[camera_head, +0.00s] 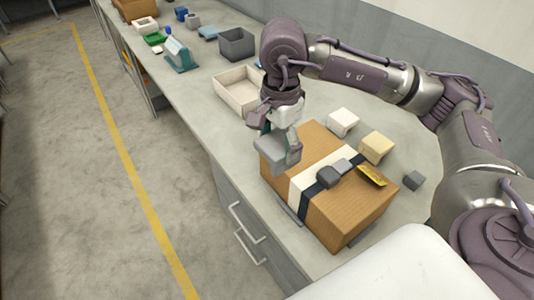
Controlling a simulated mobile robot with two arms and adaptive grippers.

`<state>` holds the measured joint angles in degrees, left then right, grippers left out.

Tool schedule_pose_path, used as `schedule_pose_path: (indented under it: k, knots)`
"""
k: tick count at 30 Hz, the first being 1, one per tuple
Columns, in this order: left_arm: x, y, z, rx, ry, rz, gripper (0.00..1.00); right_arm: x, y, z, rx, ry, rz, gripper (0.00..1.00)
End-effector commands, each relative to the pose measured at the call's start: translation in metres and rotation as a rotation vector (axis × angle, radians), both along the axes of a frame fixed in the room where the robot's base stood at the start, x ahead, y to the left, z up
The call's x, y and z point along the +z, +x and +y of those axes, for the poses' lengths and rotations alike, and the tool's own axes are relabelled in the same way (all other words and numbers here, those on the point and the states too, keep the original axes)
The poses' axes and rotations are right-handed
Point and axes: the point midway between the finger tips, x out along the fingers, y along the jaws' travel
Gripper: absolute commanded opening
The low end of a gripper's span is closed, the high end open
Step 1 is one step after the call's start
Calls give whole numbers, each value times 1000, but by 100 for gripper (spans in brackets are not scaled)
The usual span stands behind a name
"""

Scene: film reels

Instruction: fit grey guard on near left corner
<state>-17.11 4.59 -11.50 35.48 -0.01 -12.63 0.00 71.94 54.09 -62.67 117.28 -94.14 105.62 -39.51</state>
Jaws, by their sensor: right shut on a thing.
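A brown box (352,214) with a cream band and a dark band across its top sits on the bench. My right gripper (285,130) is shut on a light grey guard (272,155) and points down at the box's left end. The guard overlaps the box's left corner in the picture; I cannot tell whether it touches the box. The gripper's fingers partly hide the guard, and the guard and gripper hide that corner. My left gripper is not in view.
A white block (343,121), a pale yellow block (376,147) and a small dark grey block (414,180) stand behind and right of the box. A dark handle (329,176) and a yellow label (371,176) are on its top. A cream tray (231,92) and grey bin (236,44) stand farther along the bench (207,125).

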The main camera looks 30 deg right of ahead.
Motion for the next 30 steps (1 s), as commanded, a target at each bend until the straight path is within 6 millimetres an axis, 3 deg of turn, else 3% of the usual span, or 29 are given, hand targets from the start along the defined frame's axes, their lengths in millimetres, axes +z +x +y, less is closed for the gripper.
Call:
schedule_pose_path:
  k: [24,30]
  knots:
    - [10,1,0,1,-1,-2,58,47,11,-83,-2406,13,2,43]
    - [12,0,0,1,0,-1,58,56,10,-99,-2880,12,1,43]
